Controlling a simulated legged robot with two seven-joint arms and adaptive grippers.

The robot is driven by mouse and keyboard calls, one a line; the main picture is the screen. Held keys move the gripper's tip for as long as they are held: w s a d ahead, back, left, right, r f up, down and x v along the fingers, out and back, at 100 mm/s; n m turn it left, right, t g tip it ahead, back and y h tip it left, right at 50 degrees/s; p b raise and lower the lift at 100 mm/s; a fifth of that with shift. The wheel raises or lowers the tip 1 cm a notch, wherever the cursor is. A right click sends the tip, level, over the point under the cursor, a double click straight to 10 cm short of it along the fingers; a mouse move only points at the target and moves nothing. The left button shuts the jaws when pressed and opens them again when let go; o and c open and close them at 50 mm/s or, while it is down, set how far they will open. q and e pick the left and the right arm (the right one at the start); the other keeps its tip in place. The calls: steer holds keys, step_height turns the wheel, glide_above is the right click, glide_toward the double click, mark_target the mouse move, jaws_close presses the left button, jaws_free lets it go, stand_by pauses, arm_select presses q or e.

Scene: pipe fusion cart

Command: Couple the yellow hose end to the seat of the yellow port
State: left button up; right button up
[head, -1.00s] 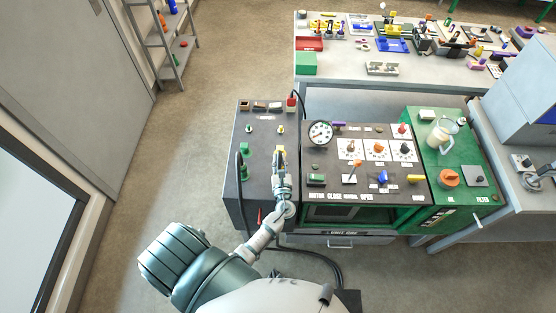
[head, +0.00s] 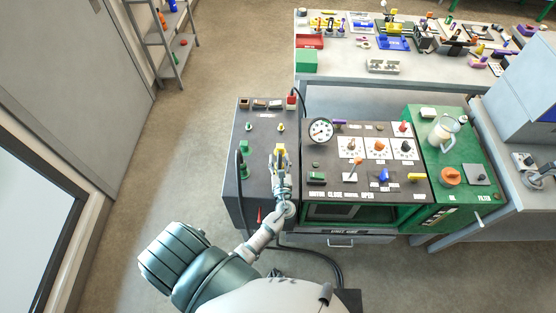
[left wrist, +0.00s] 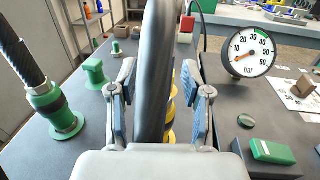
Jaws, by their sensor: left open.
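My left gripper (head: 280,150) is open over the left dark panel of the cart. In the left wrist view its two fingers (left wrist: 165,100) stand apart on either side of a thick black hose (left wrist: 155,60), with gaps visible. Yellow parts (left wrist: 171,108) show just behind the hose, between the fingers; yellow also shows between the fingers in the head view (head: 279,150). The hose hides most of this yellow, so I cannot tell the yellow hose end from the yellow port or whether they are seated together. My right gripper is not in view.
A green hose end (left wrist: 57,112) stands on the panel at left, with a green spool-shaped port (left wrist: 95,74) behind it. A pressure gauge (left wrist: 248,52) and a green block (left wrist: 271,151) are at right. A red block (head: 292,98) is at the panel's back edge.

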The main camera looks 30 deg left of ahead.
arm_select(q)
steer(key=v, duration=1.2)
steer(key=shift+a, duration=0.15)
